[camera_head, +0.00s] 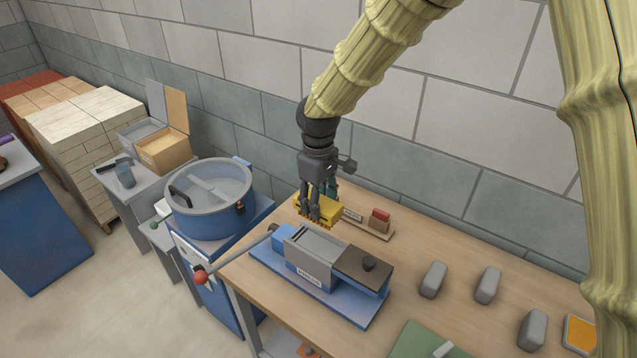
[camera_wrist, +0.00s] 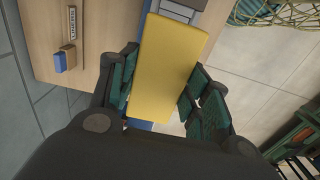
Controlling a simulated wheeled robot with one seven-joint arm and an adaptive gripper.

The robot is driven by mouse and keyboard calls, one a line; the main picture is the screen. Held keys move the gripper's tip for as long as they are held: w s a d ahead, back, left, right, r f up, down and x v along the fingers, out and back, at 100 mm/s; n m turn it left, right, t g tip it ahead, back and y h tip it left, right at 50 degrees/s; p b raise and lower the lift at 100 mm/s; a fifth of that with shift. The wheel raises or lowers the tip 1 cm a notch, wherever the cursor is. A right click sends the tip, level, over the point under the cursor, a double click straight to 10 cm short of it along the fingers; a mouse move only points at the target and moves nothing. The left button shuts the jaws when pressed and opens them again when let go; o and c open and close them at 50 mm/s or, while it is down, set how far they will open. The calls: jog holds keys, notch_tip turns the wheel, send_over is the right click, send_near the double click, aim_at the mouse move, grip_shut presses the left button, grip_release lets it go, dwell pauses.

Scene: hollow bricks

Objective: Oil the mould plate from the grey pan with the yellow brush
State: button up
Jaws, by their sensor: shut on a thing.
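My gripper (camera_head: 314,203) is shut on the yellow brush (camera_head: 332,209), near the back left end of the bench. The brush's bristles point down. In the wrist view the brush's yellow back (camera_wrist: 165,70) lies between the two green-padded fingers. The mould plate appears to be the grey slab (camera_head: 314,247) on the blue press, just in front of and below the brush; I cannot tell whether they touch. A shallow grey pan (camera_head: 566,333) with orange-yellow contents is at the right edge of the head view, partly cut off and far from my gripper.
The press has a dark lid block (camera_head: 362,266) and a red-knobbed lever (camera_head: 201,277) reaching left. Several grey blocks (camera_head: 433,280) stand on the right. A round blue mixer (camera_head: 210,205) stands left of the bench.

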aim_at(318, 223)
jog(key=shift+w, duration=0.1)
jog(key=shift+f, duration=0.1)
jog(key=s+b, duration=0.1)
jog(key=s, duration=0.1)
jog(key=shift+s+f, duration=0.15)
jog(key=shift+s, duration=0.2)
jog(key=shift+s+f+b, duration=0.15)
jog(key=shift+s+b, duration=0.1)
jog(key=shift+b, duration=0.2)
jog(key=w+f, duration=0.1)
jog(key=w+f+b, duration=0.1)
jog(key=f, duration=0.1)
jog(key=shift+w+f, duration=0.3)
jog(key=shift+f+b, duration=0.25)
jog(key=shift+b, duration=0.15)
jog(key=shift+s+f+b, duration=0.35)
jog(key=shift+s+b, duration=0.15)
jog(key=shift+s, duration=0.3)
jog(key=shift+w+f, duration=0.3)
jog(key=shift+f, duration=0.35)
jog(key=shift+w+f, duration=0.3)
jog(key=shift+f, duration=0.3)
jog(key=shift+s+r+b, duration=0.1)
jog(key=shift+s+b, duration=0.2)
jog(key=shift+s, duration=0.05)
jog(key=shift+w, duration=0.2)
jog(key=shift+s, duration=0.15)
